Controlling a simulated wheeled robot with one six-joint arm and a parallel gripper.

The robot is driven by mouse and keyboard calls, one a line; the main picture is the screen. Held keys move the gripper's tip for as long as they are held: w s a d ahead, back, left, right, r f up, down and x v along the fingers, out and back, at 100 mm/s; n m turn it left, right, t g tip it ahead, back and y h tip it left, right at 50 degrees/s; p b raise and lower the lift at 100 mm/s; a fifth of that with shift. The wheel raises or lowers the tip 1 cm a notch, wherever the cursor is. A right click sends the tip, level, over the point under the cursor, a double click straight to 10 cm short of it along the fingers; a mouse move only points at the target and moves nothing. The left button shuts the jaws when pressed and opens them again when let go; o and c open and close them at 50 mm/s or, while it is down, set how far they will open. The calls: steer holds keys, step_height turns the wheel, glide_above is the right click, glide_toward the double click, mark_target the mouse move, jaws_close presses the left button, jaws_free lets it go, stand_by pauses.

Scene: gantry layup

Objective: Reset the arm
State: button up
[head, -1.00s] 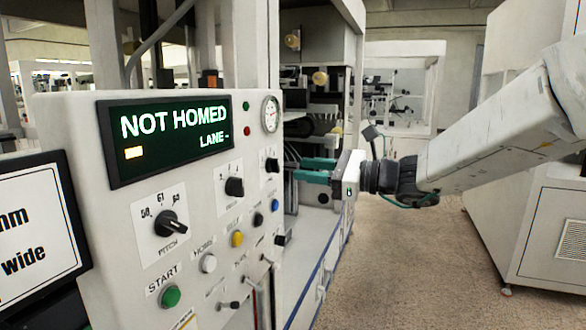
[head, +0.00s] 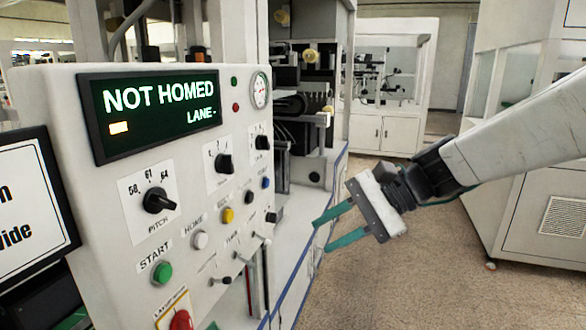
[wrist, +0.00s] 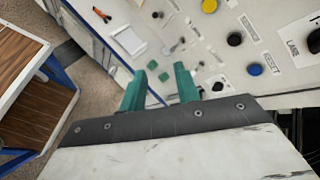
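My gripper (head: 322,236) is in front of and to the right of the control panel (head: 105,205), tilted down and left. Its two teal fingers are apart with nothing between them. In the wrist view the fingers (wrist: 160,72) point toward the panel face, which looks turned over there. The panel's display (head: 155,112) reads "NOT HOMED" and "LANE -", with a small orange block lit. Below it are the pitch knob (head: 159,200), the white HOME button (head: 200,240), the green START button (head: 162,273) and a red button (head: 181,320) at the bottom edge.
A yellow button (head: 227,215), a blue button (head: 265,183), several small levers and a gauge (head: 260,90) share the panel. A sign (head: 30,205) stands at the left. A cart with wooden shelves (wrist: 35,65) shows in the wrist view. Floor (head: 400,270) is clear below my arm.

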steer(key=s+d+f+n+h, duration=0.2)
steer(key=s+d+n+h, duration=0.2)
steer(key=s+d, duration=0.5)
steer(key=s+d+f+n+t+h, duration=0.1)
steer(key=s+d+f+n+h, duration=0.1)
steer(key=s+d+n+h, duration=0.2)
steer(key=s+d+h, duration=0.3)
steer(key=s+d, duration=0.3)
steer(key=shift+d+n, duration=0.2)
steer(key=shift+n, duration=0.1)
stand_by(0.5)
